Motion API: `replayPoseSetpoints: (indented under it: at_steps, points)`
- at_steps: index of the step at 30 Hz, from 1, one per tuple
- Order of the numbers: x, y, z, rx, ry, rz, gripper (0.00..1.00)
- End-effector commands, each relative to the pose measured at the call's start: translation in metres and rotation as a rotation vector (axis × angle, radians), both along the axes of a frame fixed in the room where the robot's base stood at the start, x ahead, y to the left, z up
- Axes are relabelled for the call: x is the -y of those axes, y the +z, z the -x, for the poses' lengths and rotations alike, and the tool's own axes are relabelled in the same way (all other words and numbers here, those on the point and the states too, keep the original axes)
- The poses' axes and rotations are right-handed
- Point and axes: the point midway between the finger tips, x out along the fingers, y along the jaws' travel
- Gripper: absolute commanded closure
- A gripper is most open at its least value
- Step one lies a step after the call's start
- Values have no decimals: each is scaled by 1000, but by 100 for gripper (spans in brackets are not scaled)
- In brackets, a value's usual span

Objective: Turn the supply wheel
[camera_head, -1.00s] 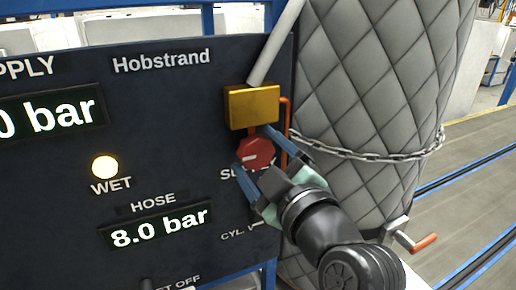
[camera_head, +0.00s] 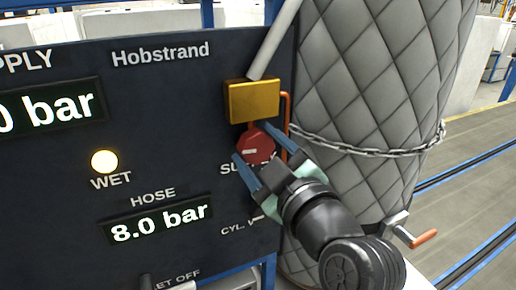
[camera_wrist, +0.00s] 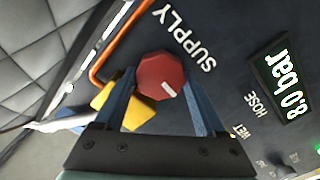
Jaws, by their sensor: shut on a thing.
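The supply wheel is a red octagonal knob (camera_head: 256,147) with a pale mark, below a yellow block (camera_head: 252,102) on the dark panel (camera_head: 60,180). In the wrist view the red wheel (camera_wrist: 161,75) sits between my two blue fingers, with the "SUPPLY" label to its right. My gripper (camera_head: 258,158) reaches the wheel from the lower right. Its fingers lie on either side of the wheel and are closed on it.
A grey quilted cylinder (camera_head: 375,90) with a chain (camera_head: 360,152) around it stands right of the panel. An orange pipe (camera_head: 287,125) runs close beside the wheel. A crank with an orange handle (camera_head: 425,240) is at lower right. The hose display (camera_head: 160,224) reads 8.0 bar.

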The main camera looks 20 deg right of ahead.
Motion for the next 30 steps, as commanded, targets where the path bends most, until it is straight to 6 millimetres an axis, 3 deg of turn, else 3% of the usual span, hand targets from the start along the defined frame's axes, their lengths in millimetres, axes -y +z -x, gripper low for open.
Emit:
replayPoseSetpoints:
  at_steps: [30]
  points:
    - [3,2,0,-33,1,-926,83]
